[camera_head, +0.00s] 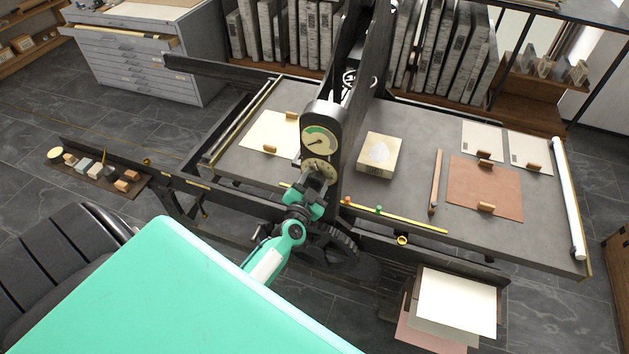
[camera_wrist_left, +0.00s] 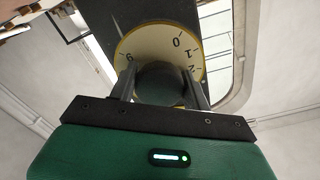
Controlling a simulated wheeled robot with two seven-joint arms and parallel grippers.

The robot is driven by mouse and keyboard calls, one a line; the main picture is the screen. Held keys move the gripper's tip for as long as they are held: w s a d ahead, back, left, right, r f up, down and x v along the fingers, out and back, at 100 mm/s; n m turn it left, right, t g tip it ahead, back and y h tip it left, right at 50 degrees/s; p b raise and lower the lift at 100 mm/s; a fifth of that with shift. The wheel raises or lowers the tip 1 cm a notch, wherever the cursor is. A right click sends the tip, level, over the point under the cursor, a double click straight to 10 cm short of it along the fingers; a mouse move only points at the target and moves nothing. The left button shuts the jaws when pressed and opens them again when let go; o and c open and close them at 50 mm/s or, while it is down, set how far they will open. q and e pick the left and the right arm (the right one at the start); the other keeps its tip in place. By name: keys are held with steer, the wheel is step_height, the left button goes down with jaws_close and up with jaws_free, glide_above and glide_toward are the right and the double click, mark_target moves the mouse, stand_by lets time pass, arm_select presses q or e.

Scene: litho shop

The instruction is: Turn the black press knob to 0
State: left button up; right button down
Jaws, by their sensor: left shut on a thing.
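The black press knob (camera_wrist_left: 162,84) sits in front of a cream dial plate (camera_wrist_left: 135,43) with a brass-coloured rim in the left wrist view. The numbers 0, 1, 2 and a 9 or 6 show on the plate; the rest are hidden behind the knob and gripper. My left gripper (camera_wrist_left: 158,90) is shut on the knob, one finger on each side. In the head view, my left gripper (camera_head: 322,176) reaches the dial plate (camera_head: 318,165) on the press column, and the knob is hidden behind it. Any pointer mark on the knob cannot be made out. My right gripper is not in view.
A round gauge (camera_head: 318,141) with a needle sits just above the dial. A pale block (camera_head: 378,155) stands on the grey press bed (camera_head: 400,195), right of the column. A spoked wheel (camera_head: 333,246) is below my left gripper.

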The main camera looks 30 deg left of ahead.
arm_select(q)
steer(key=shift+n, duration=0.7)
steer(key=n, duration=0.9)
steer(key=shift+d+f+n, duration=0.1)
steer(key=shift+n, duration=0.3)
steer(key=n+b, duration=0.1)
steer(key=n, duration=0.2)
steer(key=shift+n, duration=0.3)
steer(key=n+b, duration=0.1)
steer(key=n, duration=0.3)
steer(key=shift+n, duration=0.3)
steer(key=n, duration=0.4)
steer(key=shift+b, duration=0.4)
